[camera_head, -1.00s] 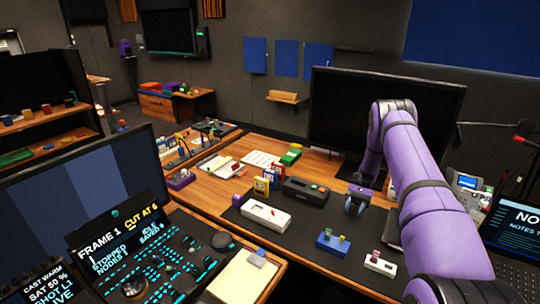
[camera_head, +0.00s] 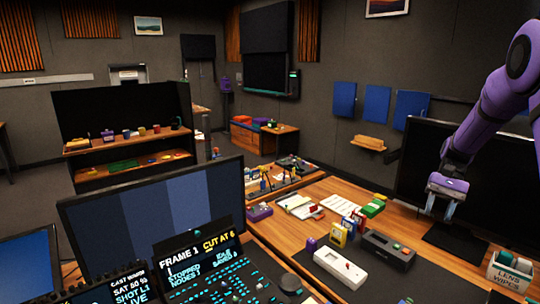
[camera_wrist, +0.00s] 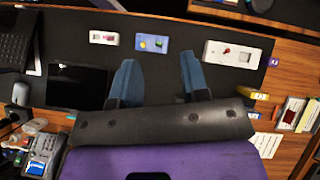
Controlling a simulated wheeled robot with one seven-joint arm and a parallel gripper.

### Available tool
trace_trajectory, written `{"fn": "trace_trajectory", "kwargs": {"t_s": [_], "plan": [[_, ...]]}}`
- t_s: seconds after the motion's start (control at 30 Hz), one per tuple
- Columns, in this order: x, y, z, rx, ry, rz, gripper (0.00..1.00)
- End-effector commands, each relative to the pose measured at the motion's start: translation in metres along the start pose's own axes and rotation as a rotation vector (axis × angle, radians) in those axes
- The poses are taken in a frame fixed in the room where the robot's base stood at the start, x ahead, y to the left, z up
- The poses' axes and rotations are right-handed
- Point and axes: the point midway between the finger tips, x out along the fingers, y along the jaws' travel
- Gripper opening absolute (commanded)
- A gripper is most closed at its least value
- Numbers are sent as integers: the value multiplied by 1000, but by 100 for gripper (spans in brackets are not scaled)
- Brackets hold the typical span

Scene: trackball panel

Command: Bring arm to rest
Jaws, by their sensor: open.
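My purple arm comes in from the right edge of the head view. My gripper (camera_head: 443,205) hangs in front of the black monitor (camera_head: 409,190), above the back of the desk. In the wrist view my gripper (camera_wrist: 158,80) shows two blue fingers well apart, with nothing between them. Below it lies the dark desk mat (camera_wrist: 165,30), with a white box with a red knob (camera_wrist: 232,52), a blue box (camera_wrist: 152,43) and a small white box (camera_wrist: 104,38) on it.
A labelled bin (camera_head: 510,273) stands at the right. A large screen (camera_head: 150,215) and a lit control console (camera_head: 210,265) fill the lower left. Shelves (camera_head: 125,140) stand behind.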

Motion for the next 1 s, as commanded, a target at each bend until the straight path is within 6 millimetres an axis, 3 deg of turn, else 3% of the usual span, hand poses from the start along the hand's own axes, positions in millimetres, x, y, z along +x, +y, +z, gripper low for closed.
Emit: {"fn": "trace_trajectory", "kwargs": {"t_s": [0.03,0.2,0.5,1.0], "plan": [[-8,-6,18,-22,37,9,41],[-24,-18,72,-87,147,36,41],[-36,-28,164,-208,343,78,41],[-14,-16,298,-419,671,133,41]]}}
